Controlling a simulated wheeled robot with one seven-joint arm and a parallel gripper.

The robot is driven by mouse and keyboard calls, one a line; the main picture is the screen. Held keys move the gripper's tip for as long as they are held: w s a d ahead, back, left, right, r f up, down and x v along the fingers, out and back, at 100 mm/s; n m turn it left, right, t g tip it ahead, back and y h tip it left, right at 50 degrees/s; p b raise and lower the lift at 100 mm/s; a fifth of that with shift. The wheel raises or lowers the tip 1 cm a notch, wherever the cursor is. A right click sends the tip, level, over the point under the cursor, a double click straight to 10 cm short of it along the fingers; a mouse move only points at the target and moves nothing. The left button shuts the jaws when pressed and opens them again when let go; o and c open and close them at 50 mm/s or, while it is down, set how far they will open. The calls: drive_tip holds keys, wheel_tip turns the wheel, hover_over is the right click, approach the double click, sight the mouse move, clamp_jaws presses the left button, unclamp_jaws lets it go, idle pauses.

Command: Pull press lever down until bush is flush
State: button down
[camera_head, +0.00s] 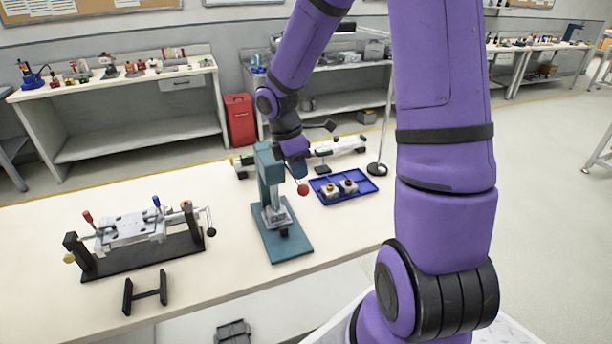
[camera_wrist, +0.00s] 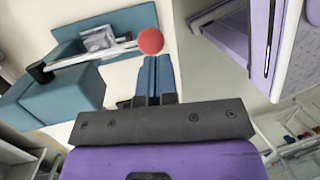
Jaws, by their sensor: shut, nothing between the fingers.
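The teal arbor press (camera_head: 268,185) stands on its flat base on the bench, left of my arm. Its lever ends in a red ball knob (camera_head: 303,190), which hangs just right of the column in the head view. In the wrist view the knob (camera_wrist: 150,41) sits at the tips of my gripper (camera_wrist: 155,58), and the grey lever rod (camera_wrist: 100,52) runs left to the press. The blue fingers are together and hold nothing; whether they touch the knob is unclear. A grey block (camera_head: 278,214) sits under the ram. The bush cannot be made out there.
A blue tray (camera_head: 372,186) with two grey parts stands right of the press. A clamping fixture (camera_head: 135,230) on a dark base and a small black stand (camera_head: 146,295) are to the left. A thin pole on a round foot (camera_head: 376,169) rises behind the tray.

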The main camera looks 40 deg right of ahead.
wheel_tip(320, 180, up, 11)
drive_tip(key=a, duration=0.2)
drive_tip(key=s+a+r+m+t, duration=0.2)
drive_tip(key=s+r+m+t, duration=0.2)
drive_tip(key=s, duration=0.5)
drive_tip(key=s+a+r+m+t+y, duration=0.1)
drive_tip(key=s+r+m+t, duration=0.3)
drive_tip(key=s+r+m, duration=0.4)
drive_tip(key=s+a+m, duration=0.1)
drive_tip(key=s+m, duration=0.1)
drive_tip(key=m, duration=0.1)
drive_tip(key=shift+s+a+r+y, duration=0.15)
drive_tip(key=shift+a+y, duration=0.15)
drive_tip(key=shift+a, duration=0.1)
